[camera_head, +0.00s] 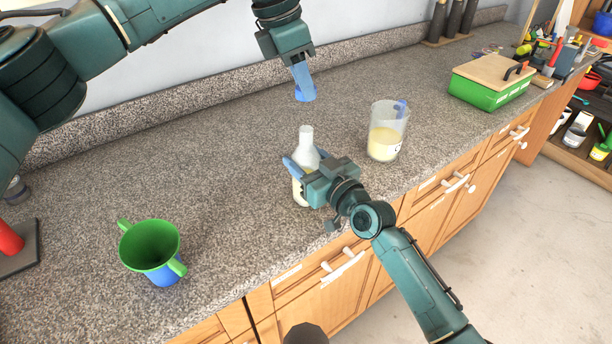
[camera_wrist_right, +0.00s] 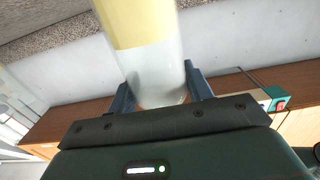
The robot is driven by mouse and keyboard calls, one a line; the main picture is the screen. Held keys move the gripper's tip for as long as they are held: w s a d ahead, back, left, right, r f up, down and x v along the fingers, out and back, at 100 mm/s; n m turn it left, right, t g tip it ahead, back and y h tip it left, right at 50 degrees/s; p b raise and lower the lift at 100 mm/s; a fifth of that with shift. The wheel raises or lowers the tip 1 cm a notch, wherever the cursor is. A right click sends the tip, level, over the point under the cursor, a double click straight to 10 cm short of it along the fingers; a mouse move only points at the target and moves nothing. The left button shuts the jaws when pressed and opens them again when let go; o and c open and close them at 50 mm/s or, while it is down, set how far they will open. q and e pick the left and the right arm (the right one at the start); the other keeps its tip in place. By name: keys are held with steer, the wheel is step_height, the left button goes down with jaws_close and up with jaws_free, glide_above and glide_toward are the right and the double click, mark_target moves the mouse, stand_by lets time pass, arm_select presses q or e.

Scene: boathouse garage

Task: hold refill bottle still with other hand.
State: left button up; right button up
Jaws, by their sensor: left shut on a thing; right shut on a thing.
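The refill bottle (camera_head: 306,143), pale with a narrow neck, stands upright on the counter near its front edge. My right gripper (camera_head: 298,166) is shut on its body. In the right wrist view the bottle (camera_wrist_right: 155,65) sits between the two fingers, with a yellow part and a clear whitish part. My left gripper (camera_head: 303,80) is shut on a small blue thing (camera_head: 306,95), held above and behind the bottle, apart from it. The fingers partly hide that thing, so its shape is unclear.
A clear jug (camera_head: 384,145) with pale yellow contents and a blue part at its rim stands right of the bottle. A green box (camera_head: 490,95) with a wooden lid is farther right. The counter between is clear.

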arm_select(q)
glide_above(310, 146)
steer(key=a, duration=0.1)
steer(key=shift+w+a+f, duration=0.1)
steer(key=shift+w+f, duration=0.15)
steer(key=shift+f, duration=1)
steer(key=shift+w+a+f, duration=0.1)
steer(key=shift+w+f, duration=0.1)
steer(key=shift+f, duration=1.05)
steer(key=shift+f, duration=0.9)
steer(key=shift+f, duration=0.55)
steer(key=m, duration=0.2)
steer(key=m+g, duration=0.1)
steer(key=m, duration=0.3)
steer(key=shift+w+g, duration=0.25)
steer(key=shift+g, duration=0.15)
steer(key=m, duration=0.2)
steer(key=m+g, duration=0.1)
steer(key=m, duration=0.2)
steer(key=shift+w+d+m+y, duration=0.2)
steer(key=shift+w+m+y, duration=0.05)
steer(key=shift+m+y, duration=0.05)
steer(key=shift+s+a+m+g, duration=0.1)
steer(key=shift+m+g, duration=0.3)
steer(key=shift+m, duration=0.3)
